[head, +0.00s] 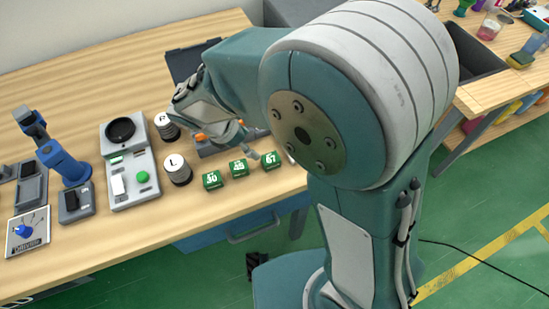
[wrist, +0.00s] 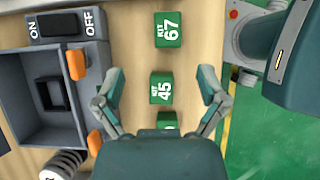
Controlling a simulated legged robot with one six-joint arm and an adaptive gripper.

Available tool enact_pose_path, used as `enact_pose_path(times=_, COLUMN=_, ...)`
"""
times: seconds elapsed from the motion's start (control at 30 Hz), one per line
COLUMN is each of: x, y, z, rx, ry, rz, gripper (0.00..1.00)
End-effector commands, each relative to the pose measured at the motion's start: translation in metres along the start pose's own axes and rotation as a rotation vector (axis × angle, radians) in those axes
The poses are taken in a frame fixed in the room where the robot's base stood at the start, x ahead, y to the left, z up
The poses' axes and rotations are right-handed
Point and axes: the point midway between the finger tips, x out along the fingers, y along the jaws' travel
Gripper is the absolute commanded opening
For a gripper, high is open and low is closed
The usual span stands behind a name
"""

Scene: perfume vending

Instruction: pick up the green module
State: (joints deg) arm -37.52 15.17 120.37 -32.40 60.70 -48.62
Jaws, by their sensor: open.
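Several green cubes with white lettering stand in a row near the table's front edge. In the wrist view, the cube marked KIT 45 (wrist: 161,88) lies between my open fingers (wrist: 161,78), with gaps on both sides. The cube marked KIT 67 (wrist: 167,30) is beyond the fingertips. A third green cube (wrist: 168,120) is mostly hidden by my gripper's body. In the head view, the cubes (head: 212,180), (head: 238,167) and (head: 270,160) show in front of my gripper (head: 240,145). My gripper is empty; its height above the cubes is hard to tell.
A grey device (wrist: 45,125) with an ON/OFF switch and orange tabs stands left of the cubes in the wrist view. Two labelled cylinders (head: 177,170) and a grey panel with a green button (head: 142,177) stand left in the head view. The table edge is close.

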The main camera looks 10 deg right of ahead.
Motion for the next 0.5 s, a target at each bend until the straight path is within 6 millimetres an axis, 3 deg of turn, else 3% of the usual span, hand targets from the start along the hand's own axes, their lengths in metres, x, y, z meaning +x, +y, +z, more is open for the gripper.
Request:
enact_pose_path(times=0.13, x=0.028, y=-0.002, z=0.003, rx=0.002, ry=0.002, rz=-0.005, gripper=0.91)
enact_pose_path(times=0.5, x=0.069, y=-0.009, z=0.002, rx=0.004, ry=0.004, rz=-0.005, gripper=0.91)
